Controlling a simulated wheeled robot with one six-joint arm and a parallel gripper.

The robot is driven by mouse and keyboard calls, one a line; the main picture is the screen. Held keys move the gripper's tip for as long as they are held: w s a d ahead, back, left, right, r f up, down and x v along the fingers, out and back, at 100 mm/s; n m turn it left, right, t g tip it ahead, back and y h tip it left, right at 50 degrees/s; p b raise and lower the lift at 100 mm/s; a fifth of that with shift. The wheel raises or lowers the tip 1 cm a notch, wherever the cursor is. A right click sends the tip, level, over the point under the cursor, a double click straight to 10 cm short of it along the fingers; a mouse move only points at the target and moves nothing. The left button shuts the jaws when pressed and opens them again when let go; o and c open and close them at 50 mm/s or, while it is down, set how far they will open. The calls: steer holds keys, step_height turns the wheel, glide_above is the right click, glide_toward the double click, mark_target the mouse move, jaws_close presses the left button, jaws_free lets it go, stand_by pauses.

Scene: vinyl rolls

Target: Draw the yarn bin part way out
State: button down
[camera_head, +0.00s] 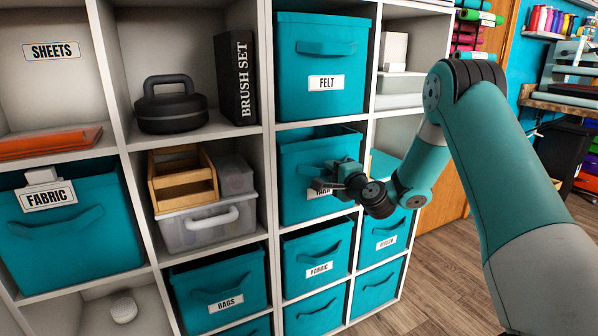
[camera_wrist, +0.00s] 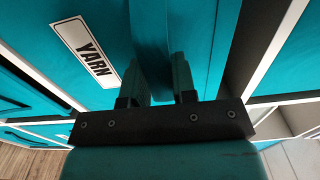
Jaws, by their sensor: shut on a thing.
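The yarn bin (camera_head: 303,158) is a teal fabric bin in a white cubby shelf, below the FELT bin. Its white label is partly hidden by my gripper in the head view, but the YARN label (camera_wrist: 86,52) reads clearly in the wrist view.
The FELT bin (camera_head: 322,75) is directly above and a FABRIC bin (camera_head: 317,258) is below. A clear plastic box (camera_head: 207,228) with a wooden crate (camera_head: 182,178) is in the cubby to the left. Wood floor (camera_head: 432,275) lies open at the right.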

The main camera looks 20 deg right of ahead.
steer(key=s+b, duration=1)
steer(key=s, duration=0.1)
steer(key=shift+d, duration=0.2)
stand_by(0.7)
steer(key=c, duration=0.8)
jaws_free()
steer(key=shift+c, duration=0.2)
steer(key=shift+s, duration=0.15)
steer(key=s+b, duration=0.7)
steer(key=s, duration=0.1)
steer(key=shift+s+d, duration=0.15)
stand_by(0.9)
